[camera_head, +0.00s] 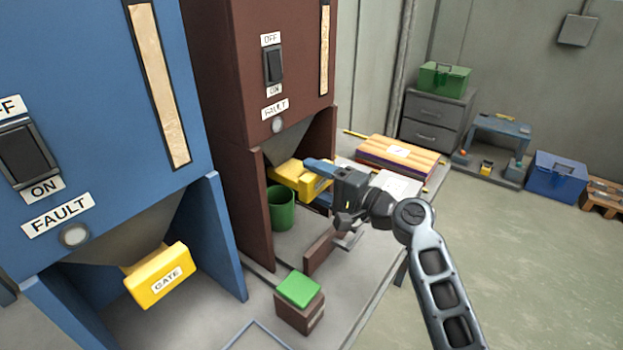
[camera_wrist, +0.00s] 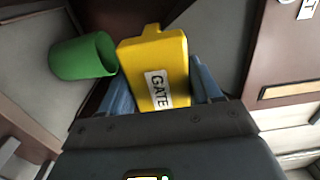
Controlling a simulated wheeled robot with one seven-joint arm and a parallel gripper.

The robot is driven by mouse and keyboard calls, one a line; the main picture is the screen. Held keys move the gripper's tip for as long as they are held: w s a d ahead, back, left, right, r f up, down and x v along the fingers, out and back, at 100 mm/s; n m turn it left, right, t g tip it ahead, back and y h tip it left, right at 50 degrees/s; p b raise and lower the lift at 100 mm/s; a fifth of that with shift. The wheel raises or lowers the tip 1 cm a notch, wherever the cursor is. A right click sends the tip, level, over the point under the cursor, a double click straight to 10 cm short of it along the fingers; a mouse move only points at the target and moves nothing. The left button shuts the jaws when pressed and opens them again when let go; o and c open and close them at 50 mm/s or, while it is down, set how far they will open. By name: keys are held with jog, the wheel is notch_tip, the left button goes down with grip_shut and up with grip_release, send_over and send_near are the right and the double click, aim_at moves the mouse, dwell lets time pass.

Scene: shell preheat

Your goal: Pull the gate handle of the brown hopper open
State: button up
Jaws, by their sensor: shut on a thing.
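The brown hopper (camera_head: 225,70) stands left of centre in the head view, with its switch panel on the front. Its yellow gate handle (camera_head: 290,178) sits below the funnel, partly hidden by my gripper. In the wrist view the yellow handle (camera_wrist: 155,65), labelled GATE, lies between my two blue fingers. My gripper (camera_head: 322,172) is shut on this handle, one finger on each side; it also shows in the wrist view (camera_wrist: 160,95). A green cup (camera_head: 281,208) stands under the hopper, just beside the handle, and it also shows in the wrist view (camera_wrist: 83,56).
A blue hopper (camera_head: 90,110) with its own yellow gate (camera_head: 158,274) stands at the left. A brown box with a green top (camera_head: 299,290) and a low brown panel (camera_head: 322,250) are on the bench in front. Stacked boards (camera_head: 398,155) lie behind my arm.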

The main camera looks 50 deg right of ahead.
jog(key=o, duration=1.1)
jog(key=shift+s, duration=0.15)
jog(key=shift+o, duration=0.2)
jog(key=shift+s, duration=0.15)
jog(key=s+b, duration=0.1)
jog(key=s, duration=0.6)
jog(key=shift+s, duration=0.3)
jog(key=shift+d+f, duration=0.1)
jog(key=s+a+f+n+g+h, duration=0.3)
jog(key=s+a+f+n+g, duration=0.15)
jog(key=s+a+f, duration=0.75)
jog(key=s+a+r+n+y, duration=0.1)
jog(key=s+a+r+n, duration=0.3)
jog(key=s+a+n, duration=0.1)
jog(key=s+a+r+n+t+y, duration=0.1)
jog(key=s+a+r+n, duration=0.4)
jog(key=s+n, duration=0.3)
jog(key=shift+s+a+r, duration=0.25)
jog(key=shift+s+a, duration=0.15)
jog(key=shift+a, duration=0.2)
